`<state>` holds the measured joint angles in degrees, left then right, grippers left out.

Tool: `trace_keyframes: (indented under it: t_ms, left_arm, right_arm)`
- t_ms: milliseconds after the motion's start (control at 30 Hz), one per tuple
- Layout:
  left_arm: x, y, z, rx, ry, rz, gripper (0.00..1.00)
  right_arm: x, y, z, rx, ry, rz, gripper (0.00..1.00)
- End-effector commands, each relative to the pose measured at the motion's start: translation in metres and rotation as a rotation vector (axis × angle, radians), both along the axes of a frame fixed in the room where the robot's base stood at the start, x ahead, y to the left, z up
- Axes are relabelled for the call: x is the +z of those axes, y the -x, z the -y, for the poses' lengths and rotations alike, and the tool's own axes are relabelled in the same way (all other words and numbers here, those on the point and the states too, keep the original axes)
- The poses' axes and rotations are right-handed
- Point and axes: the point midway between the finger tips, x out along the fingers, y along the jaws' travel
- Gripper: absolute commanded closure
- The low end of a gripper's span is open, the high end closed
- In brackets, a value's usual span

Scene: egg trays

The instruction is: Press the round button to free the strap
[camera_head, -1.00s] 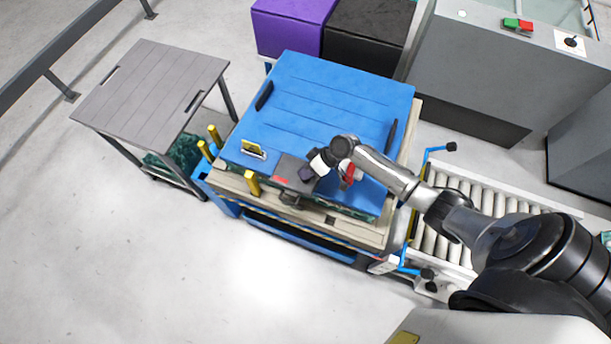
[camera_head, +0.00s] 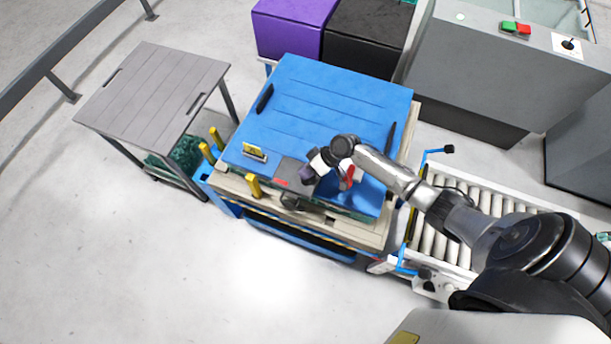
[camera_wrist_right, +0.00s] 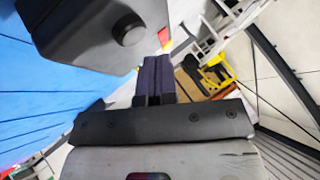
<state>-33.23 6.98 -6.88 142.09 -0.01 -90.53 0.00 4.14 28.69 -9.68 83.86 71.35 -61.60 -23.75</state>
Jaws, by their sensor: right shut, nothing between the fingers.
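A dark grey box-shaped device (camera_head: 291,170) with a red mark sits at the near edge of the blue lid (camera_head: 335,100) on the stack. In the right wrist view the device (camera_wrist_right: 85,30) fills the upper left, and its round black button (camera_wrist_right: 128,30) faces the camera. My right gripper (camera_head: 307,177) is at the device's right side. In the wrist view its dark fingers (camera_wrist_right: 153,68) are shut and empty, just below and right of the button. I cannot tell whether they touch the device. The strap cannot be made out clearly. My left gripper is not in view.
Yellow posts (camera_head: 254,185) stand at the stack's near left side. A grey table (camera_head: 150,85) is at the left. A roller conveyor (camera_head: 455,240) with blue brackets lies right of the stack. Purple (camera_head: 290,28) and black boxes stand behind. The floor in front is clear.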

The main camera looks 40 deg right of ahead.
Motion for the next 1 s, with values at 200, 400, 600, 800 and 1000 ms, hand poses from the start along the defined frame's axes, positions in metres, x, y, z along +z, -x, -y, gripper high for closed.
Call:
trace_keyframes:
  t_ms: [200, 400, 600, 800, 1000]
  left_arm:
    - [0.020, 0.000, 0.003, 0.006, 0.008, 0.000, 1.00]
    - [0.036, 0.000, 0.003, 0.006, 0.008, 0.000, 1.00]
    - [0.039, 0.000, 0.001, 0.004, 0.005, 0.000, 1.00]
    - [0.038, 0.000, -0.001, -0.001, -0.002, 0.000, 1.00]
    - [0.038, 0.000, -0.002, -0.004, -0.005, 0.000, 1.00]
  right_arm:
    - [0.023, 0.000, 0.000, 0.000, 0.000, 0.000, 1.00]
    - [0.041, 0.000, 0.000, 0.000, 0.000, 0.000, 1.00]
    - [0.046, 0.000, 0.000, 0.000, 0.000, 0.000, 1.00]
    - [0.045, 0.000, 0.000, 0.000, 0.000, 0.000, 1.00]
    - [0.045, 0.000, 0.000, 0.000, 0.000, 0.000, 1.00]
